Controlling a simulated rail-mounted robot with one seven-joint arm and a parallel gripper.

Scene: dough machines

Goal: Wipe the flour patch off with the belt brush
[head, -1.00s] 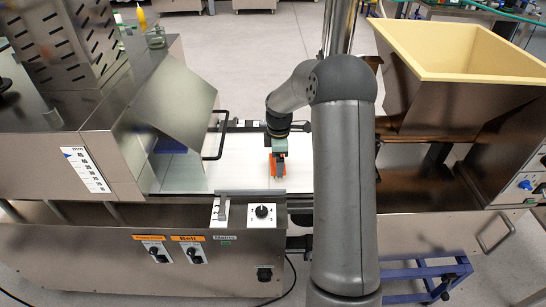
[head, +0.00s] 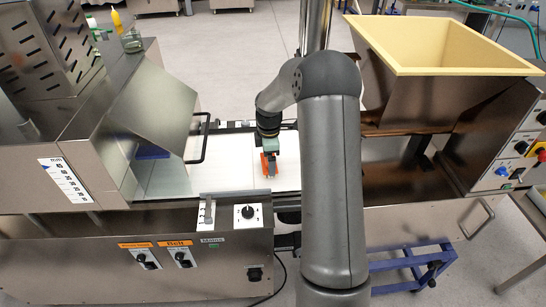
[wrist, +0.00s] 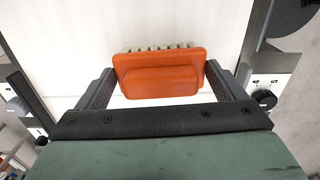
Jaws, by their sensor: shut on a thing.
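The belt brush (head: 270,164) has an orange body, and its pale bristles show along the far edge of the body in the wrist view (wrist: 158,75). My gripper (head: 268,150) is shut on it, with one dark finger at each end of the orange body. The brush is over the white belt (head: 233,165), low and close to the surface; I cannot tell whether the bristles touch it. The flour patch cannot be told apart from the white belt in either view. Part of the belt is hidden behind my arm and the brush.
A tilted metal guard (head: 150,105) with a black handle (head: 202,140) stands left of the brush. A front control panel with a knob (head: 247,212) lies on the near side. A cream-rimmed hopper (head: 445,45) stands to the right, past my arm.

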